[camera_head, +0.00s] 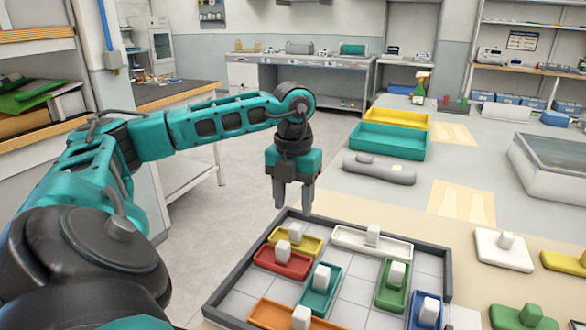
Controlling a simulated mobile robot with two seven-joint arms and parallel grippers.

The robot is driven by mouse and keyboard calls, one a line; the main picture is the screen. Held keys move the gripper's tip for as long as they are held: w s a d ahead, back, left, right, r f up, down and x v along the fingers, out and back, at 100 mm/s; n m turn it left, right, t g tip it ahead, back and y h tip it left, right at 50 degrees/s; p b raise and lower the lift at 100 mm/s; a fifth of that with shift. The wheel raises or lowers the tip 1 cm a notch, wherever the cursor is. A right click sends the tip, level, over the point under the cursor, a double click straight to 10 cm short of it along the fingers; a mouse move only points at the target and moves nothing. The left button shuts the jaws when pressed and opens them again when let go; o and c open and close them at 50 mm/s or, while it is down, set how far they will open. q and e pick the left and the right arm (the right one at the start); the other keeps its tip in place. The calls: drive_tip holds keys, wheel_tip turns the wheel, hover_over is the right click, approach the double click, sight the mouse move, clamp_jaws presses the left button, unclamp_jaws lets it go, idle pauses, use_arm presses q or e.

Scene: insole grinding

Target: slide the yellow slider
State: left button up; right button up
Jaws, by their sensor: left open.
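The yellow slider (311,244) is a small flat yellow block with a pale upright knob. It lies in the upper left part of a dark-framed tray (447,268) with a pale grid floor. My left gripper (293,203) points down with its two fingers apart and nothing between them. In the picture it is just above the slider's knob, near the tray's far left corner. I cannot tell the exact height. My right gripper is not in view.
In the tray are red (270,260), teal (312,297), white (350,238), green (388,297), blue (417,320) and orange (268,313) sliders. More blocks, including a white one (492,255), lie right of it. A grey object (378,172) and a teal bin (388,147) stand behind.

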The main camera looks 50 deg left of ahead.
sight(292, 225)
use_arm(q)
wheel_tip(292, 225, up, 6)
drive_tip(key=shift+p, duration=0.45)
drive_tip(key=shift+s, duration=0.1)
idle(0.3)
